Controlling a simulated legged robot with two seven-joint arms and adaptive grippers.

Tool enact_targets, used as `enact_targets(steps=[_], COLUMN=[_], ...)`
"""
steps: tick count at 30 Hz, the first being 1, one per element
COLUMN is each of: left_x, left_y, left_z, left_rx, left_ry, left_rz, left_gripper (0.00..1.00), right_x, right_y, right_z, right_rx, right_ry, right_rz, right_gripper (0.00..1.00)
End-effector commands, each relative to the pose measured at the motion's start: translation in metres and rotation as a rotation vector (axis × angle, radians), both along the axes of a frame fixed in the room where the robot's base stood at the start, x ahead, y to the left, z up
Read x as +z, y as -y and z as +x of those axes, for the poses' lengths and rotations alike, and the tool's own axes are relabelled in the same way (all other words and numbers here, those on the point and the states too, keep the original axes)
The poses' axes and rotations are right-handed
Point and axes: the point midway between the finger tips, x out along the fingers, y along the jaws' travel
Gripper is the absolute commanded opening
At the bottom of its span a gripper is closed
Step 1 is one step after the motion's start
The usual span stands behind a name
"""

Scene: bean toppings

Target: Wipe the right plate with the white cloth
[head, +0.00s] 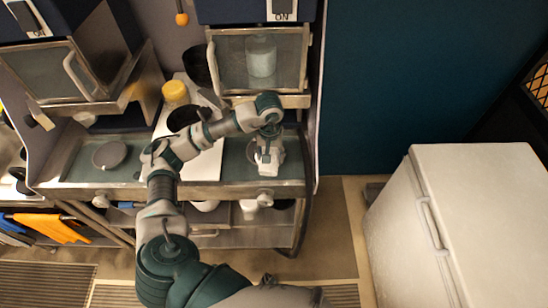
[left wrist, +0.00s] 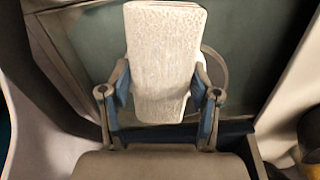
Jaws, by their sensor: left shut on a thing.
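My left gripper (head: 268,163) is over the right glass-topped section of the counter. In the left wrist view its two fingers (left wrist: 161,100) are shut on the white cloth (left wrist: 165,50), a thick pale block. Behind the cloth, the curved rim of a round plate (left wrist: 224,70) shows at the right. The cloth hides most of this plate, and whether they touch cannot be told. Another round grey plate (head: 109,155) lies on the left glass section. My right gripper is not in view.
A white board (head: 203,165) with a yellow-capped container (head: 175,93) lies between the sections. A dispenser with a clear door (head: 232,62) overhangs the right section. Orange and blue cloths (head: 52,228) hang at lower left. A white chest (head: 460,215) stands at right.

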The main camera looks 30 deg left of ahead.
Motion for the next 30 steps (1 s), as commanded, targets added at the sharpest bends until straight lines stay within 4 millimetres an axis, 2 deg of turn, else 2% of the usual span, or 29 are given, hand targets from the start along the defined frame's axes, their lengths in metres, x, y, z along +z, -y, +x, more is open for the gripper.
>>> enact_targets(steps=[1,30], left_x=[0.0073,0.0038], left_y=[-0.0066,-0.0078], left_z=[0.0050,0.0035], left_rx=[0.019,0.019], left_ry=[0.016,0.014], left_rz=[0.000,-0.001], left_gripper=[0.23,0.23], right_x=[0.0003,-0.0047], right_y=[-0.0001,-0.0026], right_z=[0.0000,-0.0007], right_rx=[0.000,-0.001], right_ry=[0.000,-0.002], right_rz=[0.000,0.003], right_gripper=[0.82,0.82])
